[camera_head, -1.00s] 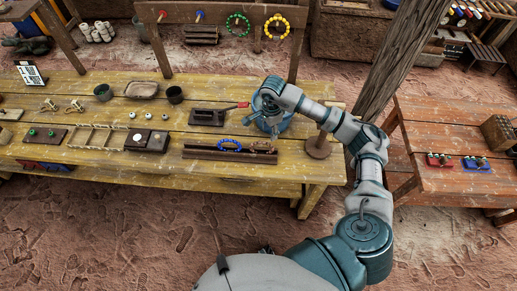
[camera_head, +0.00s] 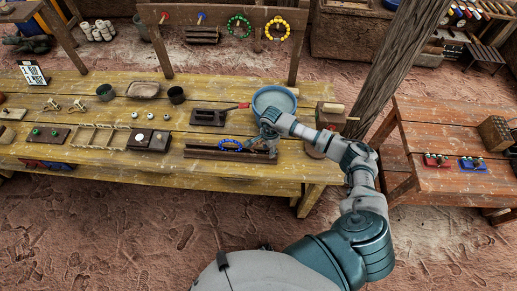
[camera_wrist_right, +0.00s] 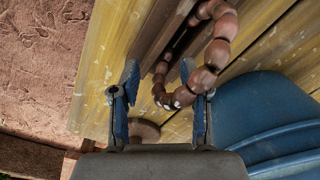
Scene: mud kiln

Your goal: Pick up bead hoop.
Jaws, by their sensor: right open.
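A brown bead hoop (camera_wrist_right: 216,52) shows close up in the right wrist view. It stands in a dark wooden rack, and its near end reaches between my fingers, closer to the right-hand finger. My right gripper (camera_wrist_right: 160,78) is open around that end; I cannot tell whether a finger touches the beads. In the head view my right gripper (camera_head: 268,147) is over the right end of the rack (camera_head: 205,153) and mostly covers the brown hoop. A blue bead hoop (camera_head: 230,144) sits in the same rack to the left. My left gripper is out of view.
A blue basin (camera_head: 275,98) stands just behind my right gripper. Green (camera_head: 238,24) and yellow (camera_head: 277,28) bead hoops hang on the back board. A red-handled tool (camera_head: 208,117) lies behind the rack. A wooden post (camera_head: 385,75) rises to the right.

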